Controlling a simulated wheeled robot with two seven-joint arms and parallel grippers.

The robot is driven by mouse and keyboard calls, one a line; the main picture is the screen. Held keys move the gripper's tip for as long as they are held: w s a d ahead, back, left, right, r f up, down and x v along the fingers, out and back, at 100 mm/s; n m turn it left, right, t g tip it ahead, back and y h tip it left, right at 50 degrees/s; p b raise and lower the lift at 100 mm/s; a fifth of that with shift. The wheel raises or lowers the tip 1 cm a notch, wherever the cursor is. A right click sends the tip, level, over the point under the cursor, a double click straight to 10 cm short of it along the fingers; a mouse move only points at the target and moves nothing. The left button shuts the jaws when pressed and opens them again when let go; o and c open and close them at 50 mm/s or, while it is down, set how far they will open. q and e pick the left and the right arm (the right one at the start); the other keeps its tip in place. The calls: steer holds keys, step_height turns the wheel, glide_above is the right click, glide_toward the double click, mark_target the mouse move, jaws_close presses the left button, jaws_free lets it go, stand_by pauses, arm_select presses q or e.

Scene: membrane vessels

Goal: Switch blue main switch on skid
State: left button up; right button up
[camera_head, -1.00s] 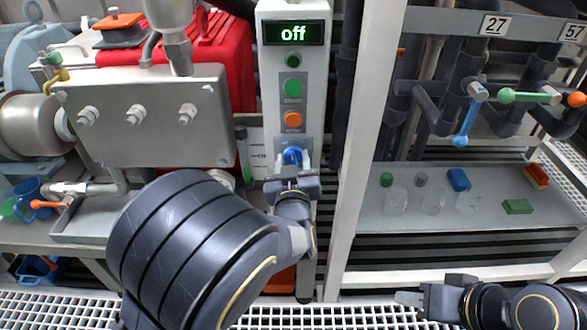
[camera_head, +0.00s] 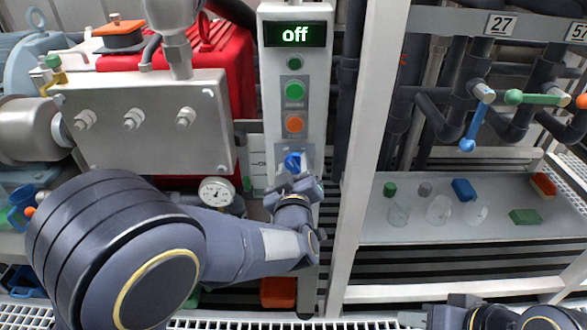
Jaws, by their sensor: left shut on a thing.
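The blue main switch (camera_head: 292,161) is a round blue knob low on the grey control panel (camera_head: 318,75) of the skid. The panel's display (camera_head: 295,34) reads "off" in green. My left gripper (camera_head: 297,176) is at the switch, shut on it; the fingers partly hide the knob. My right gripper (camera_head: 410,318) is at the bottom right, low over the floor grating and cut by the frame edge; its fingers are too small and cropped to judge.
A green button (camera_head: 295,91) and an orange button (camera_head: 294,124) sit above the switch. A white post (camera_head: 368,130) stands just right of the panel. A shelf tray (camera_head: 375,225) holds glassware and small blocks. A gauge (camera_head: 216,192) is left of the panel.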

arm_select(q)
steer(key=o, duration=0.9)
steer(key=shift+o, duration=0.2)
steer(key=shift+s, duration=0.1)
steer(key=s+p, duration=0.2)
steer(key=s, duration=0.5)
steer(key=shift+s, duration=0.35)
